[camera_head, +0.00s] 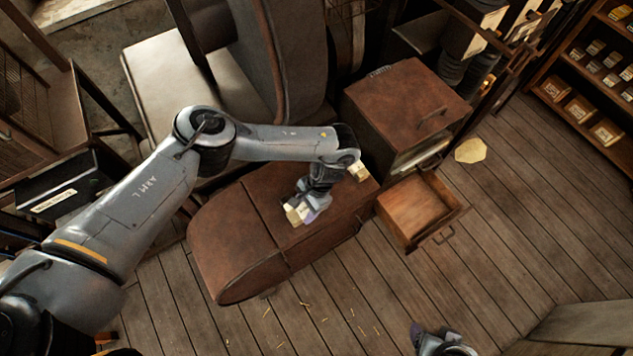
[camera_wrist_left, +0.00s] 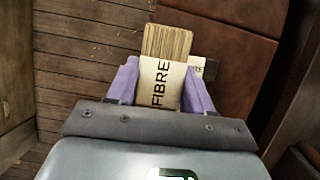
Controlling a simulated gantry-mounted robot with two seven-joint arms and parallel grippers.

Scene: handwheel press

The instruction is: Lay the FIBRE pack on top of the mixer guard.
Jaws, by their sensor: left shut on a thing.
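The FIBRE pack (camera_wrist_left: 160,82) is a bundle of straw-coloured strands in a pale wrap with dark lettering. My left gripper (camera_wrist_left: 160,88) is shut on its wrapped sides, between two purple fingers. In the head view the pack (camera_head: 293,215) shows small at the tip of my left gripper (camera_head: 305,207). It is over the rounded brown metal casing that looks like the mixer guard (camera_head: 235,235). I cannot tell if the pack touches it. Part of my right arm or gripper shows at the bottom edge of the head view; its fingers are not clear.
A pale labelled item (camera_wrist_left: 204,68) lies partly hidden behind the pack. A brown cabinet (camera_head: 405,100) stands to the right with its drawer (camera_head: 418,208) pulled out. Shelves of small packs (camera_head: 590,85) are at top right. The plank floor (camera_head: 535,200) is mostly clear.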

